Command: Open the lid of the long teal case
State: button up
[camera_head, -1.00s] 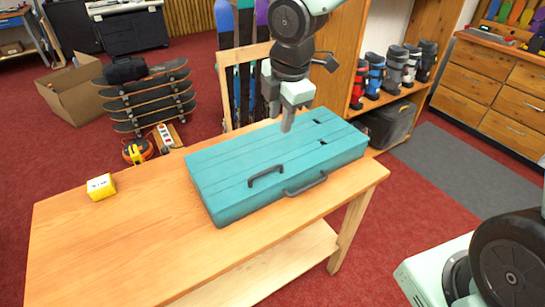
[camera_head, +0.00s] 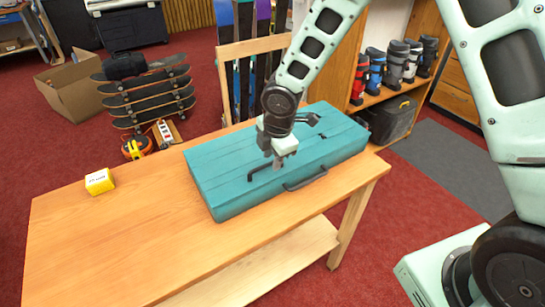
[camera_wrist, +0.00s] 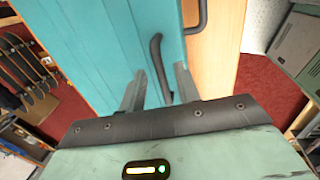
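The long teal case (camera_head: 225,175) lies shut on the wooden table; its planked lid fills much of the wrist view (camera_wrist: 95,40). A dark bar handle (camera_head: 256,172) stands on the lid near its front edge. A second dark handle (camera_head: 306,181) is on the case's front side; it also shows in the wrist view (camera_wrist: 202,18). My gripper (camera_head: 278,163) points down over the lid at the right end of the lid handle. In the wrist view my fingers (camera_wrist: 160,85) are apart, with the lid handle (camera_wrist: 158,62) showing between them. Contact cannot be told.
The table (camera_head: 110,235) is bare left of the case except for a small yellow box (camera_head: 99,181). A shelf of ski boots (camera_head: 376,72) and a dark case (camera_head: 391,121) are to the right.

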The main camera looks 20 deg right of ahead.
jog(key=shift+f, duration=0.25)
grip_shut()
jog(key=shift+r, duration=0.15)
